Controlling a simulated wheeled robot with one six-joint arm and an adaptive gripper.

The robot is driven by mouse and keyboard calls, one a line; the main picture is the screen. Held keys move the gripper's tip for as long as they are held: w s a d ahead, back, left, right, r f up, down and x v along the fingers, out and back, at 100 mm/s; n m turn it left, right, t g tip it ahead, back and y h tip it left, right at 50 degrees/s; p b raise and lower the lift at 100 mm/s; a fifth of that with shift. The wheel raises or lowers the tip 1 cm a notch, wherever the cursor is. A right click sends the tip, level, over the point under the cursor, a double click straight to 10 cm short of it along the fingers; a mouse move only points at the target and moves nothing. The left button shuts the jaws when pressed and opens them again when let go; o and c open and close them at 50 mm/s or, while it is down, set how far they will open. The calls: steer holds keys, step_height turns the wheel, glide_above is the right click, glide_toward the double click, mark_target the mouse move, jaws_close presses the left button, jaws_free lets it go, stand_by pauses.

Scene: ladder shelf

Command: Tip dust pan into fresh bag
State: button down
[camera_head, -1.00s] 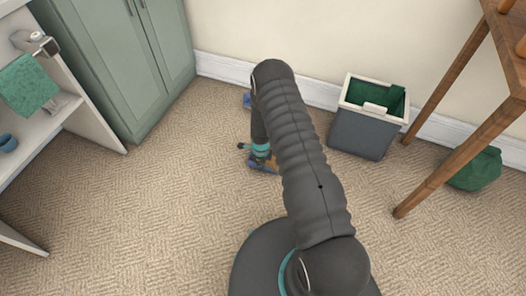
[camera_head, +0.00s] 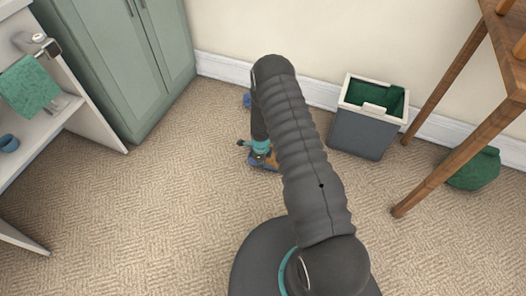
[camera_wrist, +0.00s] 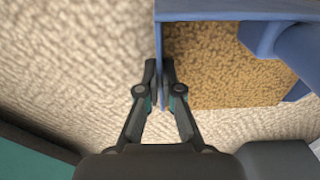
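The blue dust pan (camera_wrist: 240,14) lies on the carpet, with a layer of brown dust (camera_wrist: 215,70) in it. In the head view the dust pan (camera_head: 268,166) is mostly hidden behind my arm. My gripper (camera_wrist: 160,75) has one finger on each side of the pan's thin left wall and looks closed on it. In the head view my gripper (camera_head: 260,158) is low at the floor. The fresh green bag (camera_head: 384,94) lines a grey bin (camera_head: 362,135) with a cream rim, right of my arm by the wall.
A filled green bag (camera_head: 475,170) sits on the floor beneath a wooden table (camera_head: 450,160) at right. A green cabinet (camera_head: 130,60) and a white shelf (camera_head: 95,115) stand at left. A blue object (camera_head: 247,100) shows partly behind my arm. Carpet at left is clear.

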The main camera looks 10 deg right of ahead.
steer(key=shift+r, duration=0.1)
stand_by(0.3)
steer(key=shift+r+p, duration=1.45)
steer(key=shift+r, duration=1.5)
steer(key=shift+r, duration=1.4)
step_height(320, 180, up, 25)
steer(key=w+d+m, duration=0.4)
steer(key=d+m, duration=0.1)
steer(key=d, duration=0.8)
steer(key=w+d+m, duration=0.4)
steer(key=d, duration=1)
steer(key=w+d+m, duration=0.4)
steer(key=d+m, duration=0.1)
steer(key=d, duration=0.8)
steer(key=shift+w+d+f+b, duration=0.15)
steer(key=shift+f+b, duration=0.5)
steer(key=shift+f, duration=0.7)
steer(key=shift+s+d+f+b, duration=0.1)
steer(key=shift+f+b, duration=0.55)
steer(key=shift+f, duration=0.7)
